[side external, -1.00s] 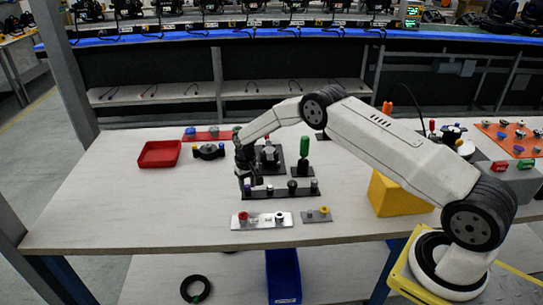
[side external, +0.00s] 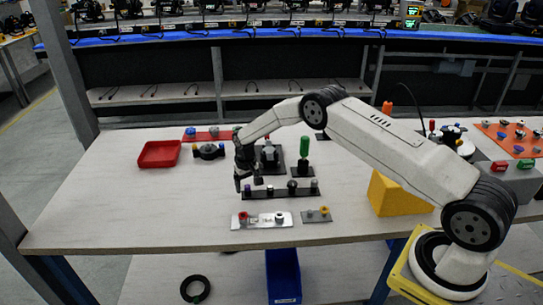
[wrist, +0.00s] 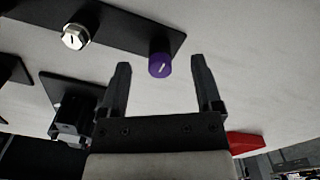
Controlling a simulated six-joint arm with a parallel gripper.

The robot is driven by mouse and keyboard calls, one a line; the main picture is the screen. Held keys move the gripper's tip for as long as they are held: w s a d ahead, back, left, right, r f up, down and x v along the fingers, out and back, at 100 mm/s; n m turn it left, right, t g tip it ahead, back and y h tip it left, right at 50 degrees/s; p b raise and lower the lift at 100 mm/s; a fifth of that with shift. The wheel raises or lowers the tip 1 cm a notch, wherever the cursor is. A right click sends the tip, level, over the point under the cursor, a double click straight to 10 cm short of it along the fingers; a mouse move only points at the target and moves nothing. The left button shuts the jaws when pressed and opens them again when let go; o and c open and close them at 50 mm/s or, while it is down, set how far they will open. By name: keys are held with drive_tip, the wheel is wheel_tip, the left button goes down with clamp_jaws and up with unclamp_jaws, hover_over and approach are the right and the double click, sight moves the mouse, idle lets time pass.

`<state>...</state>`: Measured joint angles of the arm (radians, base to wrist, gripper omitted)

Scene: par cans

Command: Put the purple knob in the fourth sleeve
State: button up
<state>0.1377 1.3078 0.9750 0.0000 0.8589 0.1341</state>
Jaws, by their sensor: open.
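The purple knob (wrist: 160,66) sits upright at the end of a dark strip (wrist: 122,18) in the wrist view, with a pale line on its top. My gripper (wrist: 159,72) is open, and the knob appears between its two fingertips without visible contact. In the side view my gripper (side external: 247,180) is low over the left end of the same dark strip (side external: 281,193), where the purple knob (side external: 247,190) shows small. Which place is the fourth sleeve I cannot tell.
A silver knob (wrist: 75,37) stands farther along the strip. In front are a silver plate (side external: 262,223) and a grey plate (side external: 317,217) with small knobs. A red tray (side external: 160,154) is at the left, a green-handled post (side external: 304,147) behind, and a yellow block (side external: 398,197) at the right.

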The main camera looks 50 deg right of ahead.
drive_tip(key=shift+r, duration=0.1)
drive_tip(key=shift+r, duration=3.8)
